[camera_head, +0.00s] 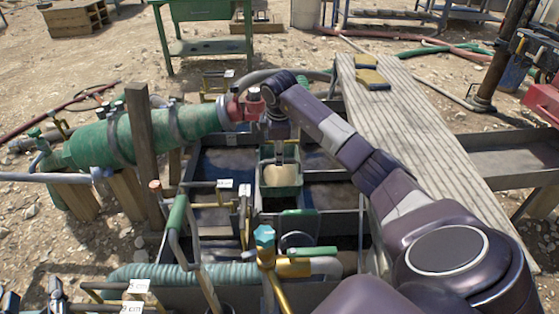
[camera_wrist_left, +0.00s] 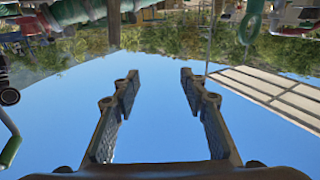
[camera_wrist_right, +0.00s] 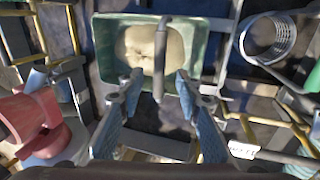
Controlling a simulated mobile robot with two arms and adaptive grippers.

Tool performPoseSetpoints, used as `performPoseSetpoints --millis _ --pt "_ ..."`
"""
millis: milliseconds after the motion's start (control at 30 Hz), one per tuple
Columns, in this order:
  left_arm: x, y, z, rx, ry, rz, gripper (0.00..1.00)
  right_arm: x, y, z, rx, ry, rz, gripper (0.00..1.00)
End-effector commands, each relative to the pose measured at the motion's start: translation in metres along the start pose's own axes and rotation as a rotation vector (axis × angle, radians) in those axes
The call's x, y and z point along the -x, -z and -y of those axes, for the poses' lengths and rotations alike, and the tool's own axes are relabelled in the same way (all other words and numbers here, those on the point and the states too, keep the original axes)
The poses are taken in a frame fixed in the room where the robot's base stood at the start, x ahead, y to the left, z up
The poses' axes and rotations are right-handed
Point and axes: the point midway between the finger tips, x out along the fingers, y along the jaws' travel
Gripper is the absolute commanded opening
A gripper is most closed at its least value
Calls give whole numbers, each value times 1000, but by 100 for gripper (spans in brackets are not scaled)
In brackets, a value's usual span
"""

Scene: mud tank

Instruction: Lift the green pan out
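The green pan (camera_head: 281,175) sits in a compartment of the tank's grey frame, with tan material in it and an upright grey handle. In the right wrist view, the green pan (camera_wrist_right: 105,50) lies just beyond my right gripper (camera_wrist_right: 158,82). Its fingers are open, one on each side of the pan's handle (camera_wrist_right: 160,55), with gaps visible. In the head view, my right arm reaches over the pan and its wrist hides the fingers. My left gripper (camera_wrist_left: 158,82) is open and empty. It shows at the lower left corner of the head view (camera_head: 33,298).
A plank walkway (camera_head: 400,125) is to the right. Pipes, a teal hose (camera_head: 165,275) and a yellow valve (camera_head: 266,250) crowd the front.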

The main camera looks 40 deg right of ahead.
Motion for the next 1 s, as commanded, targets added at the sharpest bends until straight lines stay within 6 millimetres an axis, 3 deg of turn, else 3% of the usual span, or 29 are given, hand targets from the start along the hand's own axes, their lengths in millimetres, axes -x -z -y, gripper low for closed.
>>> performPoseSetpoints --millis 400,733,1000 --pt "8 70 -8 9 -18 -330 40 -35 0 0 -1 0 0 32" --pt "10 78 -9 10 -19 -365 40 -38 0 0 0 0 -1 32" --pt "10 78 -9 10 -19 -364 40 -37 0 0 0 0 0 4"
